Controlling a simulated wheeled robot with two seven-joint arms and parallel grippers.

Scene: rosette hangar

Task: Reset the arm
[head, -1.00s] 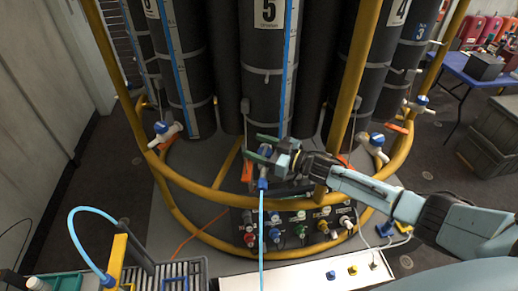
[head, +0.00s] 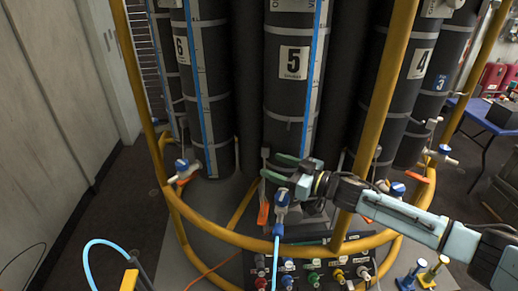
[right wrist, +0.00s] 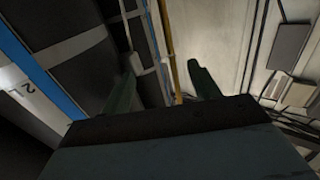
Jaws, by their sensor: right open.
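My right arm reaches in from the right in the head view. Its gripper (head: 282,169) is open, with green fingers in front of the lower part of the black cylinder marked 5 (head: 287,95). A blue and white valve fitting (head: 282,200) with a light blue hose hangs just below the gripper; they look apart, but the gap is hard to judge. In the right wrist view the two green fingers (right wrist: 158,85) stand apart with nothing between them. My left gripper is not in view.
A yellow tubular frame (head: 376,110) surrounds the cylinders, and my right forearm crosses its upright. A panel of coloured connectors (head: 315,268) sits below. Other valves (head: 183,170) stand left and right. A blue table (head: 478,115) is at the far right.

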